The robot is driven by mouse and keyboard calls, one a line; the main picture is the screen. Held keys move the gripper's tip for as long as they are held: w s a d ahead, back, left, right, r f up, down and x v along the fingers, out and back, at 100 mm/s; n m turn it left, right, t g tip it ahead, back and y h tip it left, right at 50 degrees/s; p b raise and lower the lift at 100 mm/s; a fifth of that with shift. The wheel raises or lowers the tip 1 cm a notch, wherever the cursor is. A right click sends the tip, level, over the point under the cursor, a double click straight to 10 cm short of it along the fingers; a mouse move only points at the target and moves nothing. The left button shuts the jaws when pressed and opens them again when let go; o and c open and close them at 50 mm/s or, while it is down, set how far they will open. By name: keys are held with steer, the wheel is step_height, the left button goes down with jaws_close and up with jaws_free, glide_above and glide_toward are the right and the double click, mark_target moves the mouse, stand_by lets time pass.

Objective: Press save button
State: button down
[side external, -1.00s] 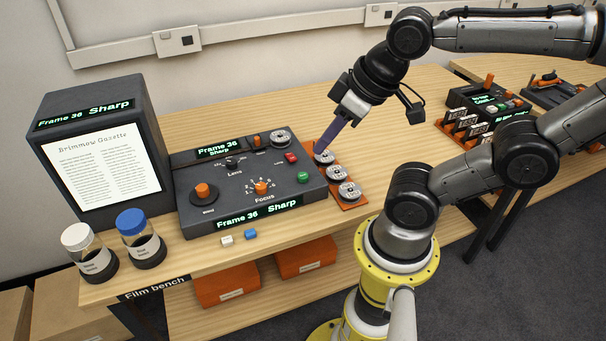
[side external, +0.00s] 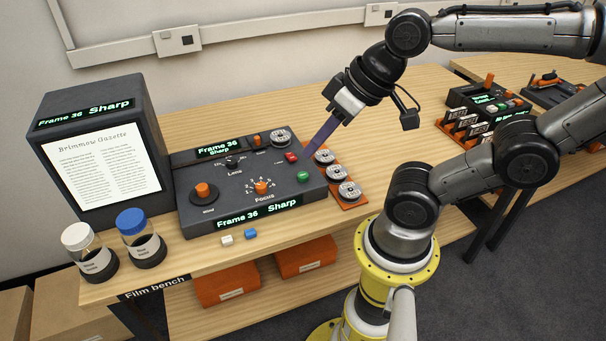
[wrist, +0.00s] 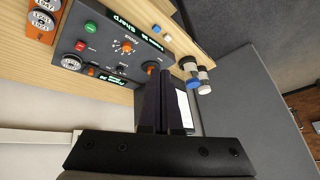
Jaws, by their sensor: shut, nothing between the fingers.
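The dark control console (side external: 225,190) stands on the bench with a red button (side external: 291,157) and a green button (side external: 303,176) on its right side. Their labels are too small to read, so I cannot tell which one is save. Both also show in the wrist view, green (wrist: 91,27) above red (wrist: 81,46). My gripper (side external: 304,155) is shut and empty, its purple fingers slanting down to the left. In the side view its tips are just right of the red button; I cannot tell their height above the console. The fingers also show in the wrist view (wrist: 163,68).
An orange tray (side external: 352,203) with several metal reels adjoins the console's right edge. A screen box (side external: 95,112) reading "Frame 36 Sharp" stands at left. Two capped jars (side external: 140,240) and small white and blue blocks (side external: 250,234) sit in front. Bare bench lies behind the console.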

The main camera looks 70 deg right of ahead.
steer(key=w+a+f+m+y, duration=0.1)
steer(key=w+a+m+y, duration=0.15)
steer(key=m, duration=0.25)
steer(key=m+t+h, duration=0.3)
steer(key=m+h, duration=0.1)
steer(key=m, duration=1.8)
glide_above(308, 175)
step_height(308, 175, down, 9)
steer(key=shift+a+f+n, duration=0.1)
steer(key=shift+f+n, duration=0.05)
steer(key=shift+n, duration=0.15)
steer(key=shift+f, duration=4.35)
steer(key=shift+f, duration=0.1)
steer(key=shift+f, duration=0.3)
